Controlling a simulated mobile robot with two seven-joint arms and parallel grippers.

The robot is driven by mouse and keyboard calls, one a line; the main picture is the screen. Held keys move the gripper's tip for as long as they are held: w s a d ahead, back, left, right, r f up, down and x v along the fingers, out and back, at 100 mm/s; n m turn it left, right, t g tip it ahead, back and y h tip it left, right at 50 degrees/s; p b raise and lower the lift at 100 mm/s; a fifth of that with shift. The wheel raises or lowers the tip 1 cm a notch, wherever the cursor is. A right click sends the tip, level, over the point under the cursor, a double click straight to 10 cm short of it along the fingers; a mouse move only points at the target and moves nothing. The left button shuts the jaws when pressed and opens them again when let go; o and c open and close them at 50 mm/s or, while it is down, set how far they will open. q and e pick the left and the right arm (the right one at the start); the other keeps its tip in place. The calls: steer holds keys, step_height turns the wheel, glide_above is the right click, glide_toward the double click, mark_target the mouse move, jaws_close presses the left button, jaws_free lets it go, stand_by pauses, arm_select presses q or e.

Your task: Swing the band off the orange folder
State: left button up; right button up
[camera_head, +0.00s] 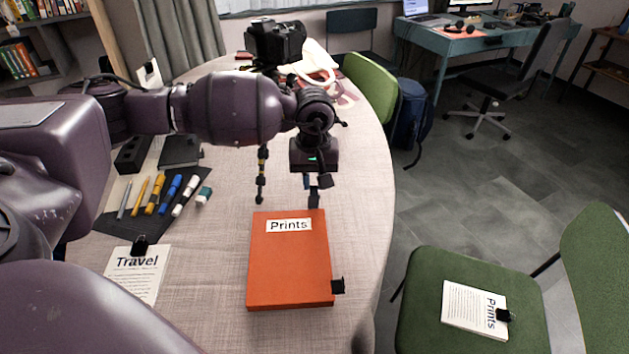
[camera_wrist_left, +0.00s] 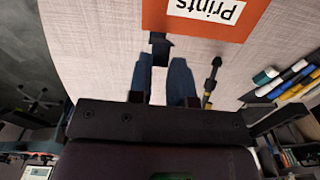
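The orange folder (camera_head: 290,262), labelled "Prints", lies on the table below my left gripper (camera_head: 314,186). I make out no band across its visible cover. A black block (camera_head: 313,200) sits at its far edge and a black clip (camera_head: 338,286) at its near right corner. The left wrist view shows the folder (camera_wrist_left: 205,22) and the black block (camera_wrist_left: 160,45) at its edge. There, the two bluish fingers of my left gripper (camera_wrist_left: 162,64) are apart, pointing at the block, which lies around the gap between their tips. Contact cannot be told. My right gripper is not in view.
A "Travel" sheet (camera_head: 137,272) with a black clip lies left of the folder. Pens and markers lie on a dark mat (camera_head: 118,222). A green chair (camera_head: 450,270) holds a clipped "Prints" sheet (camera_head: 474,309).

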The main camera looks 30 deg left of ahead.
arm_select(q)
steer(key=shift+w, duration=0.1)
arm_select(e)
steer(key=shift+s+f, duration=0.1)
arm_select(q)
steer(key=shift+w+a, duration=0.25)
steer(key=shift+w, duration=0.05)
steer(key=shift+w+a+r+b, duration=0.15)
steer(key=shift+w+b, duration=0.05)
steer(key=shift+b, duration=0.1)
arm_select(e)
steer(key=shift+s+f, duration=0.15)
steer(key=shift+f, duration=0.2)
arm_select(q)
steer(key=shift+w+a, duration=0.1)
steer(key=shift+w, duration=0.05)
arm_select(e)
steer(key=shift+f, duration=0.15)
